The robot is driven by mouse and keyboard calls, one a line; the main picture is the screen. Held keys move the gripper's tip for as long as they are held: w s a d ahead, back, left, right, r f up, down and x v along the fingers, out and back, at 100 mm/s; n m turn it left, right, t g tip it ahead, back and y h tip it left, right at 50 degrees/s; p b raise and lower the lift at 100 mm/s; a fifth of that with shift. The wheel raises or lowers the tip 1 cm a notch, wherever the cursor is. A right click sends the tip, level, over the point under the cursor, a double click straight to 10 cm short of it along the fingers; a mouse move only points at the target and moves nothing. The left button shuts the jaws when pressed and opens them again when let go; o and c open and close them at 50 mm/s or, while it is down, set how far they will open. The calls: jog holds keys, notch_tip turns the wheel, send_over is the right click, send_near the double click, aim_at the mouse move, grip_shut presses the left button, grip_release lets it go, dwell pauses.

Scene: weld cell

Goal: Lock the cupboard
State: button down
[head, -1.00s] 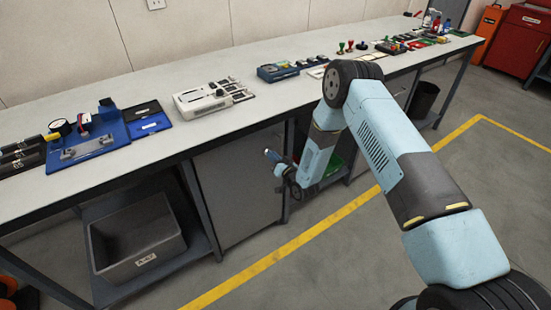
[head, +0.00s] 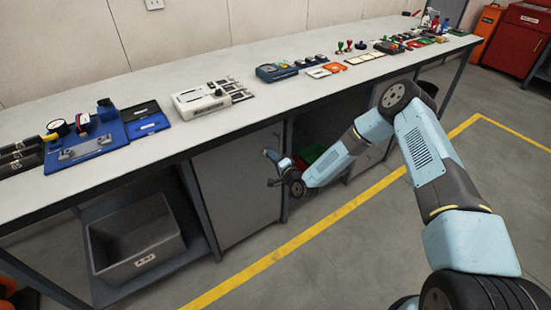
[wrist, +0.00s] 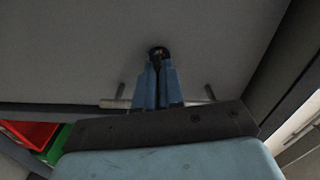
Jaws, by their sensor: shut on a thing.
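The cupboard (head: 235,185) is under the bench, with a plain grey door that looks closed. In the wrist view its door (wrist: 85,50) fills most of the picture. A dark round lock (wrist: 158,50) sits on the door right at my fingertips. My gripper (wrist: 158,65) has its blue fingers together on a small key at the lock; the fingers hide most of the key. A pale bar handle (wrist: 115,103) runs behind the fingers. In the head view my gripper (head: 270,156) is at the upper right part of the door.
A grey bin (head: 137,240) stands on the shelf left of the cupboard. Red and green bins (head: 312,153) stand in the open bay to its right. The bench top (head: 140,85) above carries tools and trays. The floor in front, with its yellow line (head: 285,248), is clear.

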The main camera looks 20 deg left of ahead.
jog(key=shift+w+m, duration=0.2)
jog(key=shift+m, duration=0.9)
jog(key=c, duration=1.3)
grip_release()
jog(key=shift+o, duration=0.2)
jog(key=shift+f, duration=0.1)
jog(key=shift+s, duration=0.1)
jog(key=v, duration=1.3)
jog(key=shift+s+d, duration=0.2)
jog(key=shift+s, duration=0.05)
